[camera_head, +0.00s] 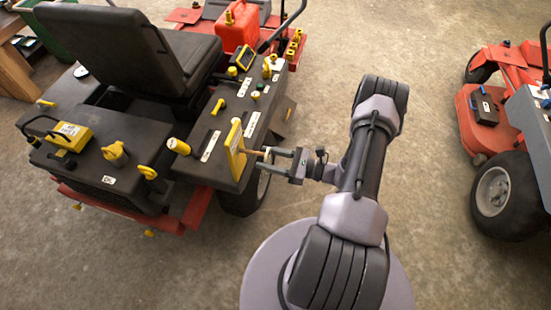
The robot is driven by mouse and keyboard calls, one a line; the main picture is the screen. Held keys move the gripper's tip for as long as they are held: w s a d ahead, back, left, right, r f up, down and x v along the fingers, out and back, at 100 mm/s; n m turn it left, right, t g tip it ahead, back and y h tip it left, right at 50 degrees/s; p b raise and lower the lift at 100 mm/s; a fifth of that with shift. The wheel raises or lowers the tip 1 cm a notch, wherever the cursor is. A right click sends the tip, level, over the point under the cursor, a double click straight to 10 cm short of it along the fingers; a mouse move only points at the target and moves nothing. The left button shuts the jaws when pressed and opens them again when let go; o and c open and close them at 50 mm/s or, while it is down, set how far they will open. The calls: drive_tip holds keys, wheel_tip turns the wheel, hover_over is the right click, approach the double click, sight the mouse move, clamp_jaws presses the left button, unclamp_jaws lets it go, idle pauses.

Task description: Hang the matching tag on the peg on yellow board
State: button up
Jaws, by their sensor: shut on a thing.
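The yellow board (235,150) stands upright on the dark right-hand fender of the red riding mower. A thin tan peg (254,152) points from the board toward my gripper. My gripper (269,159) is level with the peg, just right of the board, with its fingers pointing left. It is shut on a small tag, which is mostly hidden between the fingertips. Its colour and marking are too small to read. I cannot tell whether the tag touches the peg or is around it.
The mower's black seat (110,52) and console, with yellow levers and knobs, lie left of the board. A red fuel can (237,25) stands behind. A second red mower (497,110) is at the right.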

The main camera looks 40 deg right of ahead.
sight(251, 153)
drive_tip(key=shift+x, duration=2.7)
drive_tip(key=shift+w+a+f+b, duration=0.15)
drive_tip(key=shift+w+f+b, duration=0.05)
drive_tip(key=shift+f+b, duration=0.2)
drive_tip(key=o, duration=1.8)
